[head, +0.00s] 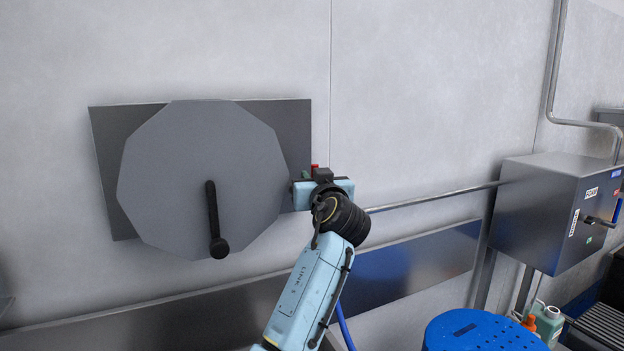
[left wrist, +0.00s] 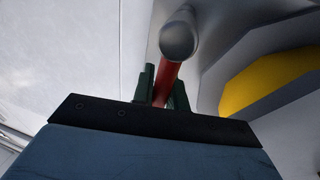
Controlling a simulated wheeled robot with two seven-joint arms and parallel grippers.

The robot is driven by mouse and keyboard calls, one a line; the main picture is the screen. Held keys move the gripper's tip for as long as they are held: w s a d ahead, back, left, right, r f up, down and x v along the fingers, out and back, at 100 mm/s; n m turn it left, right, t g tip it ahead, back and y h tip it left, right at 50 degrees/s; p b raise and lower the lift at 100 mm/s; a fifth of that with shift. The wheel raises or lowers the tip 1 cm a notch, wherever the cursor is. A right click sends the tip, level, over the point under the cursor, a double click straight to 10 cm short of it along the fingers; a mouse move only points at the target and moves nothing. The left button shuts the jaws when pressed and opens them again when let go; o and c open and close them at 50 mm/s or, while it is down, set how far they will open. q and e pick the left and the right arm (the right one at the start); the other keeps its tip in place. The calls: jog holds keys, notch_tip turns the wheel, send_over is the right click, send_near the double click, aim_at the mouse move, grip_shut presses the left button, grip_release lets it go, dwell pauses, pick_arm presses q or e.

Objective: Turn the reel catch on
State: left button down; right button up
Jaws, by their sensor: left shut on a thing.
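The reel (head: 165,165) is a large grey many-sided disc on a dark backplate (head: 295,125) on the wall. A black crank with a round knob (head: 218,248) hangs down on its face. My left gripper (head: 308,174) is at the reel's right edge. In the left wrist view its green fingers (left wrist: 164,90) are shut around a red lever with a grey rounded end (left wrist: 180,38), which I take for the reel catch. In the head view only a small red bit of the catch (head: 315,166) shows; the gripper hides the rest. My right gripper is not in view.
A thin pipe (head: 435,197) runs along the wall to a grey metal box (head: 553,215) at the right. A blue round tub (head: 480,333) and bottles stand at the lower right. In the left wrist view a yellow curved part (left wrist: 268,82) is close on the right.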

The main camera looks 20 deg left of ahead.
pick_arm(q)
jog(key=c, duration=1.4)
grip_release()
jog(key=b+v, duration=0.3)
jog(key=v, duration=1)
jog(key=shift+s+b, duration=0.2)
jog(key=shift+b, duration=0.2)
jog(key=shift+d, duration=0.1)
